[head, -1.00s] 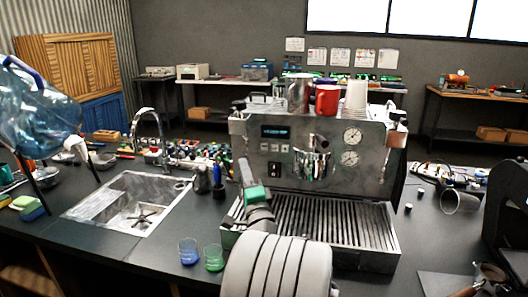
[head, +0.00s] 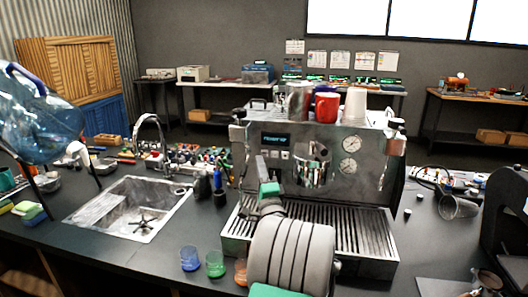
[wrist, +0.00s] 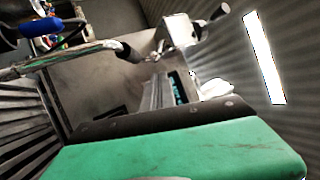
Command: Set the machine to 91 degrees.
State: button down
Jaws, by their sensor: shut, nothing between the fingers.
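The machine is a steel brewer (head: 330,195) in the middle of the head view. Its small lit display (head: 277,140) is at the upper left of the front panel; its text is too small to read surely. Small square buttons (head: 285,155) sit just under it. My gripper (head: 261,160) is shut and empty, in front of the panel below the display's left end. I cannot tell whether it touches a button. In the wrist view, the fingers (wrist: 157,92) point toward the panel, beside the teal display (wrist: 178,86), and my green hand covers the bottom.
The slatted drip tray (head: 345,230) lies below the panel. A sink (head: 135,208) is left. Cups, including a red mug (head: 326,107), stand on top.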

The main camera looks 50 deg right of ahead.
jog(key=shift+w+d, duration=0.25)
jog(key=shift+d, duration=0.35)
jog(key=shift+w+d, duration=0.25)
jog(key=shift+d, duration=0.3)
jog(key=shift+d, duration=0.1)
dwell(1.1)
jog(key=shift+w+d, duration=0.2)
jog(key=shift+d, duration=0.1)
jog(key=shift+w+d+p, duration=0.15)
jog(key=shift+d+p, duration=0.15)
jog(key=shift+d, duration=0.1)
dwell(0.6)
jog(key=shift+s+a+b, duration=0.35)
jog(key=shift+a+b, duration=0.05)
jog(key=shift+a, duration=0.4)
jog(key=shift+a, duration=0.1)
jog(key=shift+s+a+b, duration=0.3)
jog(key=shift+a, duration=0.45)
jog(key=shift+s+a+b, duration=0.35)
jog(key=shift+a, duration=0.35)
jog(key=shift+s+a+b, duration=0.3)
jog(key=shift+a, duration=0.45)
